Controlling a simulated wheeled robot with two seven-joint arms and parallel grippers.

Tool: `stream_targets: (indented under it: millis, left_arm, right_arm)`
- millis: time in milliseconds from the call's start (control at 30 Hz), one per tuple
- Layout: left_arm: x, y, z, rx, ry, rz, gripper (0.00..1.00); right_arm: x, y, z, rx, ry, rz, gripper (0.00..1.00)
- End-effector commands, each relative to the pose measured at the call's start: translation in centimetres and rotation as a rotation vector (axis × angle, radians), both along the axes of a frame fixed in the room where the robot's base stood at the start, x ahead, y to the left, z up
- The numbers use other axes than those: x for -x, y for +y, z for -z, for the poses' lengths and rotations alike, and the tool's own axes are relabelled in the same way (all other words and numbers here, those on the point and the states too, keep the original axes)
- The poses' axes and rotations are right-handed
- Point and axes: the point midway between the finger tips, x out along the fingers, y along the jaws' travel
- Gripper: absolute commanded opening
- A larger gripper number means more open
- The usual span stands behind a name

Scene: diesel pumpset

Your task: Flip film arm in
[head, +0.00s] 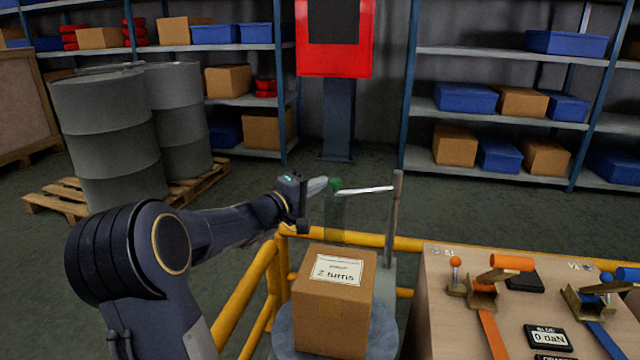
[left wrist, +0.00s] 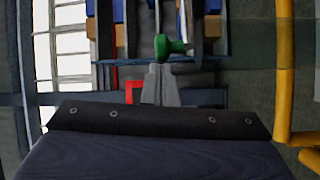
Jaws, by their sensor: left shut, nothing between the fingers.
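The film arm (head: 365,190) is a thin pale bar reaching left from the top of a grey post (head: 392,220). A green knob (head: 336,185) sits at its free end, and a faint green translucent strip (head: 337,218) hangs below it. My left gripper (head: 322,185) is shut and empty, its tips just left of the knob. In the left wrist view the fingertips (left wrist: 158,72) lie just below the green knob (left wrist: 170,46); I cannot tell whether they touch. A carton (head: 322,315) labelled "2 turns" stands on a grey round turntable (head: 283,335). My right gripper is out of view.
Yellow rails (head: 262,275) run around the turntable. A wooden bench (head: 440,300) at the right carries orange and blue strap ratchets and a small display (head: 548,337). Grey drums (head: 105,130) on a pallet, shelves and a red panel (head: 335,62) stand behind.

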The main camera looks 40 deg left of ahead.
Motion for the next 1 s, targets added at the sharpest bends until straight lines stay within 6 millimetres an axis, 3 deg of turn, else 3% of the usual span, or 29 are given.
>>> stream_targets:
  millis: [200,400,1000]
  left_arm:
    - [3.9,0.2,0.3,0.000,0.001,-0.003,0.00]
    - [6.1,0.5,0.5,0.001,0.003,-0.007,0.00]
    - [6.4,0.6,0.5,0.001,0.003,-0.008,0.00]
  right_arm:
    - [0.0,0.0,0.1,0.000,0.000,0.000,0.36]
    - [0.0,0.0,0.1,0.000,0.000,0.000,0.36]
    - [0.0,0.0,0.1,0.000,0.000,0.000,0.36]
